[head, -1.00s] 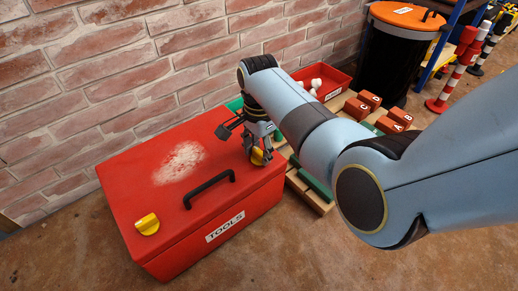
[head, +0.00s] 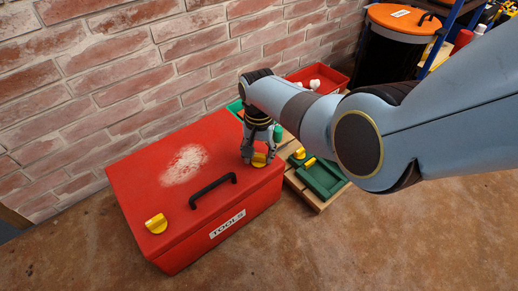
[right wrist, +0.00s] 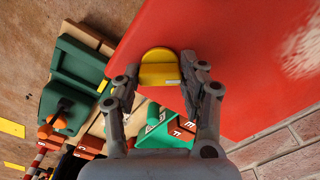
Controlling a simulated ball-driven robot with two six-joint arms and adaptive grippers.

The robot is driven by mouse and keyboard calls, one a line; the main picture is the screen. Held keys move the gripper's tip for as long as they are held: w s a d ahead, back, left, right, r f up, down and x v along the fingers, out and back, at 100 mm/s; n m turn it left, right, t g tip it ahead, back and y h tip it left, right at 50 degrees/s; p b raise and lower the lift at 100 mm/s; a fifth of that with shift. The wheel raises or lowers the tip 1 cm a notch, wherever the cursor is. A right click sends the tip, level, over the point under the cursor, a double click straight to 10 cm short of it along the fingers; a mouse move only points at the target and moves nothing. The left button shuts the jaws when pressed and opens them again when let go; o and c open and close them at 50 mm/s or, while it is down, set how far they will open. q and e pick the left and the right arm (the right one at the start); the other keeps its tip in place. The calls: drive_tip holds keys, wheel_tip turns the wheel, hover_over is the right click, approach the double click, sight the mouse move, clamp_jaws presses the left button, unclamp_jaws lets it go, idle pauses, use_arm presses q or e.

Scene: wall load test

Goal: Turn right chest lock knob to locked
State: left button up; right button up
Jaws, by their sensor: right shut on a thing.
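The red tool chest (head: 150,190) stands in front of the brick wall, with a black handle and a TOOLS label. Its right yellow lock knob (head: 260,160) is at the right end of the chest, partly hidden by my right gripper (head: 254,155). In the right wrist view the yellow knob (right wrist: 160,68) sits between the fingertips of my right gripper (right wrist: 162,75), which is shut on it. The left yellow knob (head: 156,223) is at the chest's left front corner. My left gripper is not in view.
Green cases (head: 320,178) on wooden slats lie right of the chest. Behind are a red bin (head: 330,78) with white items and a black drum with an orange lid (head: 404,17). The floor in front is clear.

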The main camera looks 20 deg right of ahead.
drive_tip(key=n+p, duration=0.1)
drive_tip(key=n, duration=0.2)
drive_tip(key=shift+n, duration=0.4)
drive_tip(key=n, duration=0.3)
drive_tip(key=shift+n+p, duration=0.3)
drive_tip(key=shift+n, duration=0.3)
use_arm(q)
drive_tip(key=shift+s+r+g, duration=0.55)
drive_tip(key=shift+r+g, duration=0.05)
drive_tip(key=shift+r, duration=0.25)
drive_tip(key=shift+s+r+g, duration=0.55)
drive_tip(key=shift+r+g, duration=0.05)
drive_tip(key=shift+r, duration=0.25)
use_arm(e)
drive_tip(key=shift+n, duration=1)
